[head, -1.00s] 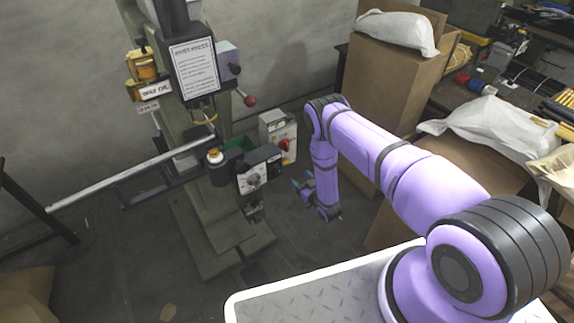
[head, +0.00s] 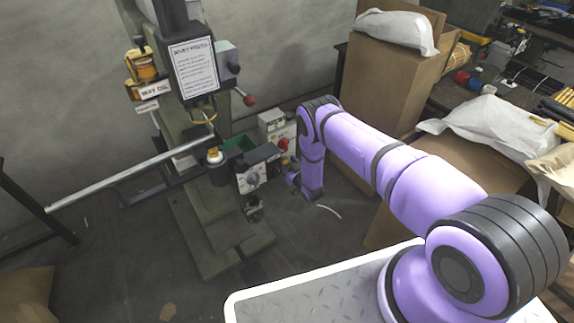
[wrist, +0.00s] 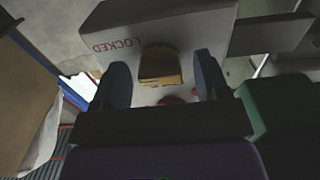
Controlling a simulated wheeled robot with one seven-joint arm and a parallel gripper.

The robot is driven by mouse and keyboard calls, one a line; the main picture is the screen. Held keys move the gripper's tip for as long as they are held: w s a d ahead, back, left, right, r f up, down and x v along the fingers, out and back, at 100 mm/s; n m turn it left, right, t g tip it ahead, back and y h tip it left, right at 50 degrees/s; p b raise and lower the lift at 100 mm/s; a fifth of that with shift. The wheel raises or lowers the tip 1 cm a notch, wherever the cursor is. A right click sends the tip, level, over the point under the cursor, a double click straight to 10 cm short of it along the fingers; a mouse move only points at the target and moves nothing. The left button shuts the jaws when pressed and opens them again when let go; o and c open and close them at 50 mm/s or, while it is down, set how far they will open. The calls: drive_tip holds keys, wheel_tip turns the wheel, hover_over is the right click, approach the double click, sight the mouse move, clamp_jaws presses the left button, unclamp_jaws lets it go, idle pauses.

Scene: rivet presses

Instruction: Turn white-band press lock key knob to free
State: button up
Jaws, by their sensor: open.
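The green press (head: 200,200) stands at left in the head view. In the wrist view a pale box face (wrist: 115,25) carries the red word LOCKED. A brass-yellow knob (wrist: 160,66) sticks out from it. My gripper (wrist: 163,80) is open, with one dark finger on each side of the knob; I cannot tell whether either touches it. In the head view my gripper (head: 293,180) is small and low, beside the press's grey dial box (head: 258,168); the knob cannot be made out there.
A pale box with a red knob (head: 284,144) stands behind the dial box. A lever with a red ball (head: 249,101) juts from the press. Cardboard boxes (head: 385,80) stand at right. A green part (wrist: 262,105) lies close right of my gripper.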

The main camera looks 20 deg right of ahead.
drive_tip(key=c, duration=0.9)
drive_tip(key=shift+n, duration=0.4)
drive_tip(key=n, duration=0.8)
drive_tip(key=shift+n, duration=0.3)
drive_tip(key=n, duration=0.4)
drive_tip(key=shift+n, duration=2.2)
drive_tip(key=shift+f, duration=0.1)
